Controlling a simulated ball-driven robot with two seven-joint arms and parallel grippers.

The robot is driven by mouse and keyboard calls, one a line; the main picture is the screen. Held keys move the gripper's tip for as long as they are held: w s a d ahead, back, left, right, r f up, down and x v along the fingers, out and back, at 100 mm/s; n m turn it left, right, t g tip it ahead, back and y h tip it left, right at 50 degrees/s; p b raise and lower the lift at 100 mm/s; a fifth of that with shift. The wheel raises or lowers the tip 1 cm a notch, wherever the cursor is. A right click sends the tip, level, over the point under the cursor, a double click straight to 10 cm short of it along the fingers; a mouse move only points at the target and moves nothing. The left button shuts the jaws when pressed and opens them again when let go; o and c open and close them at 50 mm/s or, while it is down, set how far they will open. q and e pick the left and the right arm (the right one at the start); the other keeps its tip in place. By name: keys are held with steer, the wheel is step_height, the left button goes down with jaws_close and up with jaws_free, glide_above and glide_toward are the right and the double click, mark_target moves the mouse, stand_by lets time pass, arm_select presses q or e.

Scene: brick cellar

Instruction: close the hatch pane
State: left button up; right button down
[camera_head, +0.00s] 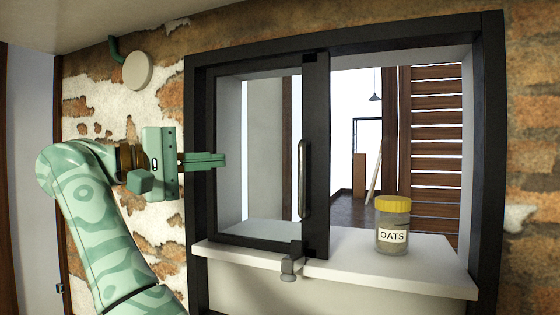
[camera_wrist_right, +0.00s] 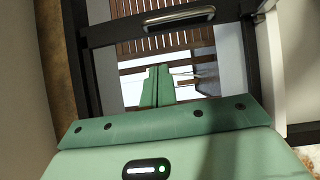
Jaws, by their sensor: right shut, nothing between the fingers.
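The hatch pane (camera_head: 314,110) is a dark-framed glass panel over the left part of the hatch; the right part is open. Its upright metal handle (camera_head: 303,180) is on its right stile. In the wrist view the handle (camera_wrist_right: 180,17) lies across the top, beyond my fingertips. My right gripper (camera_head: 222,160) is shut and empty, its green fingers pointing right in front of the pane's left edge, well left of the handle. The fingers (camera_wrist_right: 158,86) also show together in the wrist view. Whether they touch the pane I cannot tell. My left gripper is not in view.
A yellow-lidded oats jar (camera_head: 393,226) stands on the white sill (camera_head: 430,278) in the open right part. A small grey fitting (camera_head: 291,265) sits at the sill's front edge below the pane. A dark frame (camera_head: 488,160) surrounds the hatch. A round white wall fixture (camera_head: 138,70) is upper left.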

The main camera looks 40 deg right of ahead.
steer(key=p, duration=0.1)
glide_toward(281, 161)
steer(key=s+d, duration=0.2)
steer(key=s, duration=0.1)
steer(key=shift+s+d+r+p, duration=0.15)
steer(key=shift+s+d, duration=0.7)
steer(key=shift+s+d+r+p, duration=0.15)
steer(key=shift+s+d+r, duration=0.05)
steer(key=shift+s+d, duration=0.65)
